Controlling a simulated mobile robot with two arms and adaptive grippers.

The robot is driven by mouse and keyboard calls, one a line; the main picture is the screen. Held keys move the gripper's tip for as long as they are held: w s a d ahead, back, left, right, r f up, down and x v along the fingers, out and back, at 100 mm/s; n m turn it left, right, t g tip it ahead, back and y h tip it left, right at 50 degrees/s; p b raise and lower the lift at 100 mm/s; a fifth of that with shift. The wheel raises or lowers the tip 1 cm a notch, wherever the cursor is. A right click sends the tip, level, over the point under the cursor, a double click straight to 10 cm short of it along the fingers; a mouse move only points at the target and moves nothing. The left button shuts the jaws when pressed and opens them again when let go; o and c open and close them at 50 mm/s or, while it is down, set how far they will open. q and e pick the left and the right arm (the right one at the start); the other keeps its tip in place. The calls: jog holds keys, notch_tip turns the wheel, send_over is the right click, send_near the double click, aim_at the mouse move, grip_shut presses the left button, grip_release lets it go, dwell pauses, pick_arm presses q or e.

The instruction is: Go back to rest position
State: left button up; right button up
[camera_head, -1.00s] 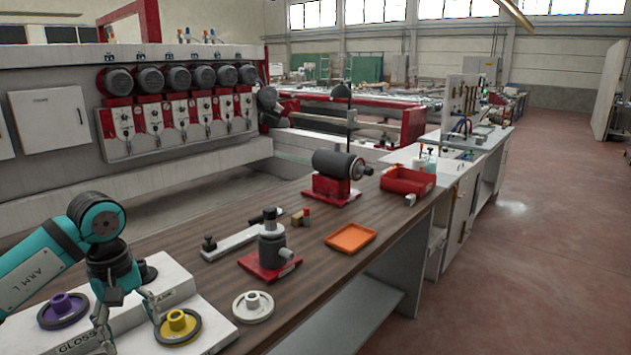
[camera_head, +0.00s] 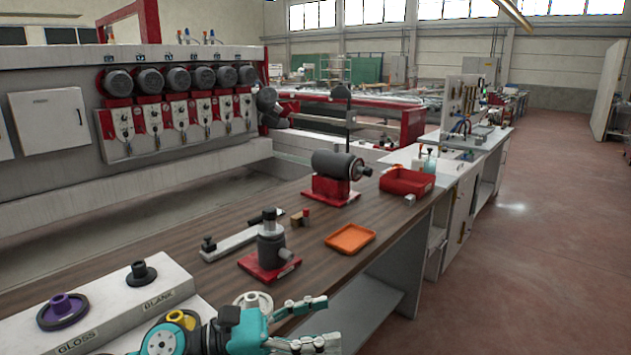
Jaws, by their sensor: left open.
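My left gripper (camera_head: 318,322) is at the bottom centre, open and empty, its fingers pointing right across the bench's front edge. Its teal wrist covers part of the label block (camera_head: 105,312). A yellow-hubbed wheel (camera_head: 178,317) shows only in part behind my arm. A pale grey wheel (camera_head: 254,300) sits on the bench just behind the gripper, partly hidden by it. A purple-hubbed wheel (camera_head: 62,308) rests at GLOSS and a dark hub piece (camera_head: 141,272) at BLANK. My right gripper is not in view.
A grey post on a red base (camera_head: 270,255) stands behind my gripper. An orange tray (camera_head: 350,238), a motor on a red stand (camera_head: 335,180) and a red bin (camera_head: 407,182) are farther back. Open floor (camera_head: 520,270) lies to the right.

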pick_arm(q)
jog(key=w+a+r+n+t+y, duration=0.1)
jog(key=w+a+n+t+y, duration=0.2)
jog(key=n+t, duration=0.7)
jog(key=w+a+n+t+y, duration=0.1)
jog(key=a+n+t+y, duration=0.4)
jog(key=n, duration=1)
jog(key=s+a+f+n+g+y, duration=0.3)
jog(key=a+f+n+y, duration=0.75)
jog(key=f+n, duration=0.5)
jog(key=s+a+f+n+g, duration=0.1)
jog(key=s+f+n+g, duration=0.45)
jog(key=s+f, duration=0.4)
jog(key=s+a+f+n+g, duration=0.2)
jog(key=s+f+n+g, duration=0.35)
jog(key=s, duration=0.75)
notch_tip(320, 180, down, 26)
jog(key=s+m+g, duration=0.2)
jog(key=s+a+f+g, duration=0.1)
jog(key=s+a+f, duration=0.1)
jog(key=s+f, duration=1.4)
jog(key=shift+s+a+f, duration=0.25)
jog(key=shift+s+f, duration=0.1)
jog(key=shift+f, duration=0.4)
